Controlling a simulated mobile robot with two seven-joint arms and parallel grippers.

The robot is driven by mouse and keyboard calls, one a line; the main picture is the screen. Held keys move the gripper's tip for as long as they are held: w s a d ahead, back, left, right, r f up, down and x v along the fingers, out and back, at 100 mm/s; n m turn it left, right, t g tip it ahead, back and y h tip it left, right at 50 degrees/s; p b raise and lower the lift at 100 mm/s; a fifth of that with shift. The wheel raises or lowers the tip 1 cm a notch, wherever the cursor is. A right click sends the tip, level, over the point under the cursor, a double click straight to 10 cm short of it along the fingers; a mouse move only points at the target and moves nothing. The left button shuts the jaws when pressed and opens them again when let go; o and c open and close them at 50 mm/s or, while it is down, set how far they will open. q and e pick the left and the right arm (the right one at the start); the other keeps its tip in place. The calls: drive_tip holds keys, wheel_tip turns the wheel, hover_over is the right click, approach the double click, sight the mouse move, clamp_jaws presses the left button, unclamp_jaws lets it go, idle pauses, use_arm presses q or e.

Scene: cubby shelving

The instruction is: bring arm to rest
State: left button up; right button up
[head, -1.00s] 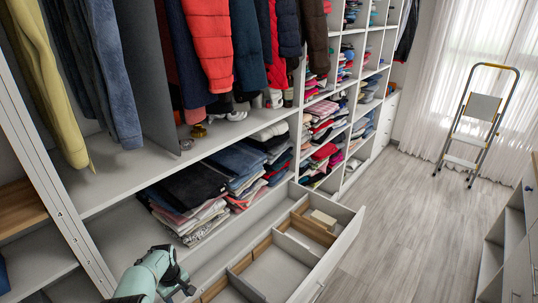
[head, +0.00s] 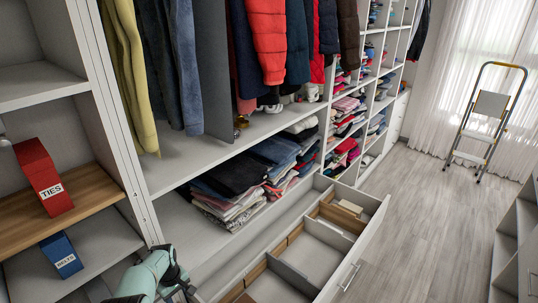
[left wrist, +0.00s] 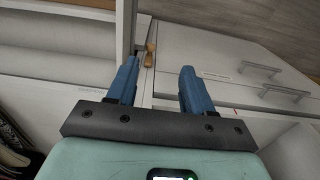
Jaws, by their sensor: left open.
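My left arm comes in at the bottom of the head view, and its gripper (head: 186,291) is at the lower edge, just left of the open drawer (head: 362,243). In the left wrist view the two blue fingers of my left gripper (left wrist: 158,80) stand apart with nothing between them. Beyond the fingers are white panels and drawer fronts with metal handles (left wrist: 287,93). My right gripper is in neither view.
The open drawer has wooden dividers and a small box (head: 349,207). A red TIES box (head: 43,176) and a blue box (head: 61,255) stand on left shelves. Folded clothes (head: 232,187) lie behind the drawer. A stepladder (head: 484,125) stands on the clear floor at right.

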use_arm(q)
drive_tip(key=s+d+f+m+h, duration=0.1)
drive_tip(key=s+d+f+m, duration=0.15)
drive_tip(key=s+f, duration=0.6)
drive_tip(key=s+d+f+m+h, duration=0.1)
drive_tip(key=s+d+f, duration=0.3)
drive_tip(key=s+f, duration=0.45)
drive_tip(key=s+d+m+h, duration=0.1)
drive_tip(key=s+d, duration=0.4)
drive_tip(key=s, duration=0.4)
drive_tip(key=s+d+m, duration=0.1)
drive_tip(key=s+d, duration=0.4)
drive_tip(key=s, duration=0.5)
drive_tip(key=shift+d+r+g+h, duration=0.15)
drive_tip(key=shift+r+g+h, duration=0.05)
drive_tip(key=shift+g+h, duration=0.2)
